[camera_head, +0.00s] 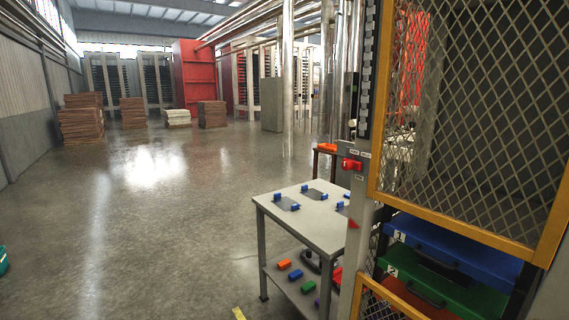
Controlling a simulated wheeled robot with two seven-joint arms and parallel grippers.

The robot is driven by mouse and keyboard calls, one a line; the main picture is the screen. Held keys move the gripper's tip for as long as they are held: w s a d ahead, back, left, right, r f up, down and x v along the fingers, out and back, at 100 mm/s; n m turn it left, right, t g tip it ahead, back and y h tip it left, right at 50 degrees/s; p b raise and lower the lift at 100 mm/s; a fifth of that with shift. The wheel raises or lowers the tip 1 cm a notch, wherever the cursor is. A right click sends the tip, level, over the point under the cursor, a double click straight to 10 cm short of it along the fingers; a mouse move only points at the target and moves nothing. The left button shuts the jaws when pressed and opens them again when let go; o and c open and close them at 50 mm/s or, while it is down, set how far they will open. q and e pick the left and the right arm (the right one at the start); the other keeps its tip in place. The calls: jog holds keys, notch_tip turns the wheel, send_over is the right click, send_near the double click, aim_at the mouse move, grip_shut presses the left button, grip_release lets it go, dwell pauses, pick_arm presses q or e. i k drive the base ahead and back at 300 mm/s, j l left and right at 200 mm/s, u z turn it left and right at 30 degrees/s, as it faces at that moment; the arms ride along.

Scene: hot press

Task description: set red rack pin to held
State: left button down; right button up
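A red pin (350,164) sticks out to the left from a light grey post (362,215) at the rack's near left edge. Small white labels sit just above it and one just below; their lettering is too small to read. I cannot tell which setting the pin is in. Neither of my grippers is in view.
A grey table (285,222) with small coloured blocks stands left of the post. Open floor (160,230) lies further left.

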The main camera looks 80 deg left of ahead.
aim_at(347, 165)
jog(key=u, duration=2.2)
